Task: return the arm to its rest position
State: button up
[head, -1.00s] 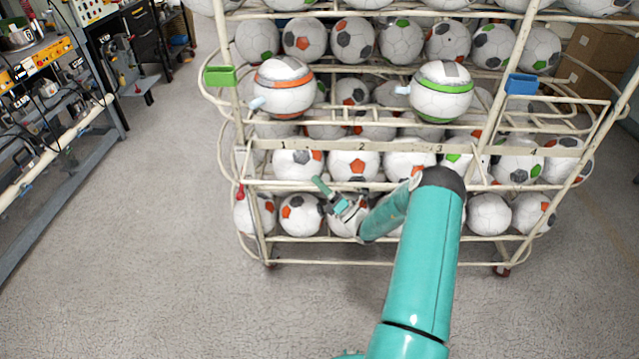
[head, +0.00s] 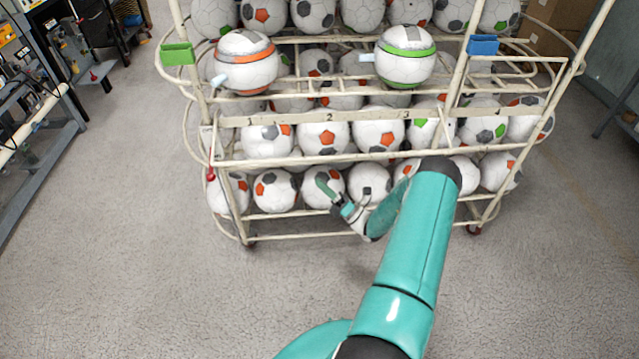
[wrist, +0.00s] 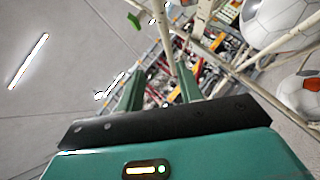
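My arm (head: 410,250) is teal and reaches forward and then bends back left toward the ball rack. My gripper (head: 343,192) is in front of the rack's lowest ball row in the head view. In the wrist view my gripper (wrist: 160,82) shows two teal fingers spread apart with nothing held between them. A pale rack post shows beyond the fingers. I cannot tell in the head view how close the fingers are to the rack.
The cream rack (head: 300,160) holds several soccer balls. An orange-banded ball (head: 246,65) and a green-banded ball (head: 405,60) sit on its upper front. Green (head: 178,54) and blue (head: 483,45) tags flank them. The floor (head: 130,220) left is clear.

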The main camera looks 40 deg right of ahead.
jog(key=shift+r, duration=0.1)
dwell(0.3)
jog(key=w+a+r+n+g+y, duration=0.3)
jog(key=a+r+n+g+y, duration=0.5)
jog(key=a+r+n+g, duration=0.45)
jog(key=s+a+r+n+g+h, duration=0.2)
jog(key=a+r+n+g, duration=0.15)
jog(key=a+n, duration=0.2)
jog(key=s+a+r+n+g+h, duration=0.2)
jog(key=s+a+n+g, duration=0.1)
jog(key=a+n+g, duration=0.3)
jog(key=s+a+r+n+t+h, duration=0.2)
jog(key=s+a+r+n+h, duration=0.1)
jog(key=s+r+n+h, duration=0.3)
jog(key=s+a+r+n+t+h, duration=0.3)
jog(key=s+r+n+h, duration=0.4)
jog(key=s+n, duration=0.4)
jog(key=shift+s+a+r+n+h, duration=0.3)
jog(key=shift+s+a+r, duration=0.1)
jog(key=shift+s+r, duration=0.4)
jog(key=shift+a, duration=0.2)
